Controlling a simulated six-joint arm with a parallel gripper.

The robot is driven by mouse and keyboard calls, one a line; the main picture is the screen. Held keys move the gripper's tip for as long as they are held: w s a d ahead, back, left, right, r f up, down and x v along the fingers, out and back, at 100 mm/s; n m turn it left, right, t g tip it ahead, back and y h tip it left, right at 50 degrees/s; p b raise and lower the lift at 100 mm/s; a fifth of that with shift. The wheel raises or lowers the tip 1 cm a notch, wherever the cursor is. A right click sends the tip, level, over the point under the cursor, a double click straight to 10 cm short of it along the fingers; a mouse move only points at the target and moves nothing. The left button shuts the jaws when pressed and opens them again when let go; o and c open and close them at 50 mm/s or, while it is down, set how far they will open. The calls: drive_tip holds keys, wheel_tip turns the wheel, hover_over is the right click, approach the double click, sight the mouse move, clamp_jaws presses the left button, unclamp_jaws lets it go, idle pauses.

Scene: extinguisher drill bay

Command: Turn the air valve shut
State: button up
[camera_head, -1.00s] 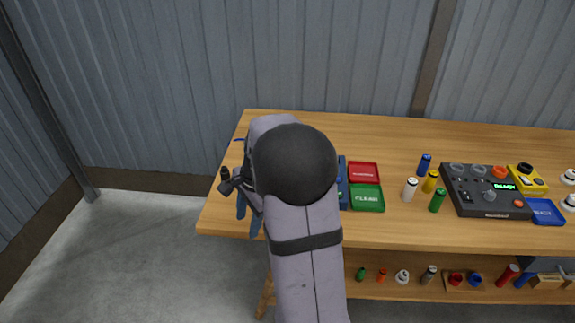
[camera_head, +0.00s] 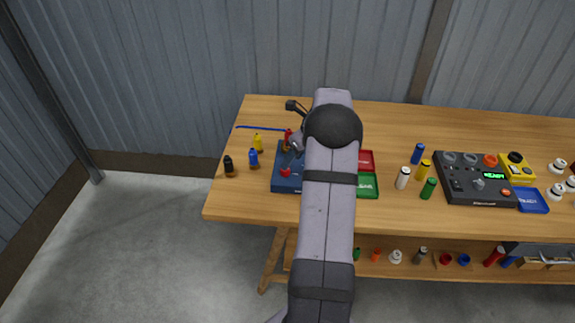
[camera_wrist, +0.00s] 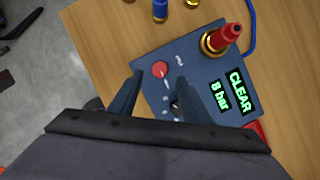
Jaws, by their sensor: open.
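The blue station (camera_head: 288,184) stands on the left part of the table and is partly hidden by my arm. The wrist view shows its top (camera_wrist: 200,60) with a red round knob (camera_wrist: 160,69), which looks like the air valve. The knob also shows in the head view (camera_head: 286,172). My gripper (camera_wrist: 159,77) is open, its two dark fingers apart, with the knob between and slightly beyond the tips. Contact cannot be told. A small dark part (camera_wrist: 175,104) lies between the fingers. The displays read "8 bar" (camera_wrist: 220,95) and "CLEAR" (camera_wrist: 238,91).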

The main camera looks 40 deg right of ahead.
drive_tip(key=shift+p+x, duration=0.6)
drive_tip(key=shift+x, duration=2.15)
drive_tip(key=shift+c, duration=0.6)
drive_tip(key=c, duration=0.9)
